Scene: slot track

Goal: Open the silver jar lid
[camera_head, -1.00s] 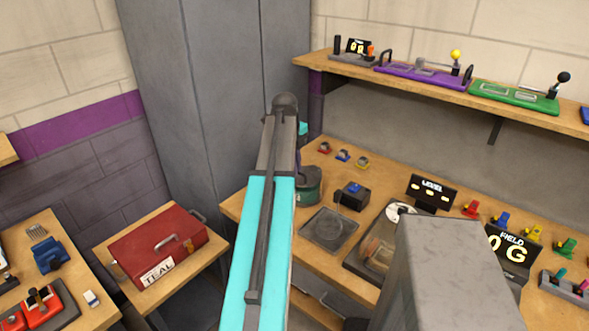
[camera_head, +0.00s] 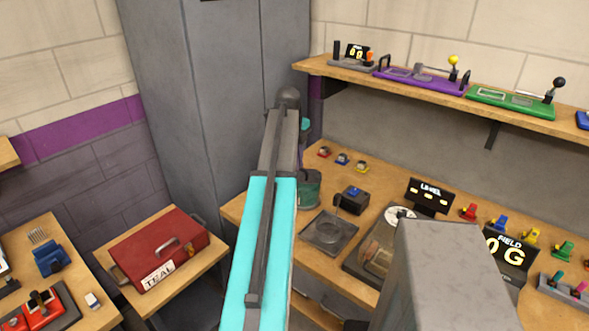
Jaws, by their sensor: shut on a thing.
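A dark green jar (camera_head: 311,190) stands at the left end of the long workbench, partly hidden behind my arm. A narrow grey edge shows at its top; the silver lid cannot be made out clearly. My teal and grey arm reaches up and over in front of it, and its far part comes down just above the jar. My gripper (camera_head: 302,160) is mostly hidden behind my arm, at the jar's top, and is shut on the lid there. I cannot tell whether the lid has turned or lifted.
A LEVEL display (camera_head: 430,192) stands farther right. A shelf (camera_head: 400,92) with slot tracks hangs above. A red toolbox (camera_head: 160,247) sits on a small table at left.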

